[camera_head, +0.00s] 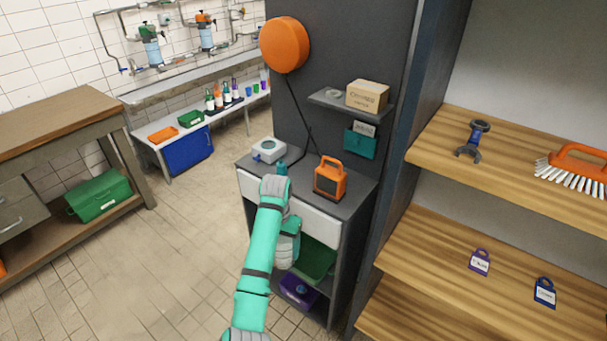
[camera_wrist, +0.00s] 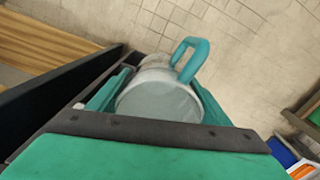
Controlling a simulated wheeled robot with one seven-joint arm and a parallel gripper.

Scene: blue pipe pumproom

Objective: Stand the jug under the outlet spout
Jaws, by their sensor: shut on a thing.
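My gripper (camera_wrist: 163,100) is shut on the jug (camera_wrist: 155,98) in the wrist view. The jug is pale grey and round, with a teal loop handle (camera_wrist: 190,60), and sits between the teal fingers. In the head view my gripper (camera_head: 281,172) is in front of the grey cabinet; my arm hides most of it, and I cannot make out the jug there. Piping (camera_head: 125,35) with two filter units, one green-topped (camera_head: 151,47) and one orange-topped (camera_head: 205,32), runs along the tiled wall at the back left. The outlet spout is too small to tell for certain.
The grey cabinet (camera_head: 352,205) holds an orange lamp (camera_head: 330,180) and a white device (camera_head: 268,151). A wooden shelf (camera_head: 440,235) stands at right, a workbench (camera_head: 60,125) at left. A white bench (camera_head: 222,113) with bottles lies beyond. The tiled floor (camera_head: 180,240) between is clear.

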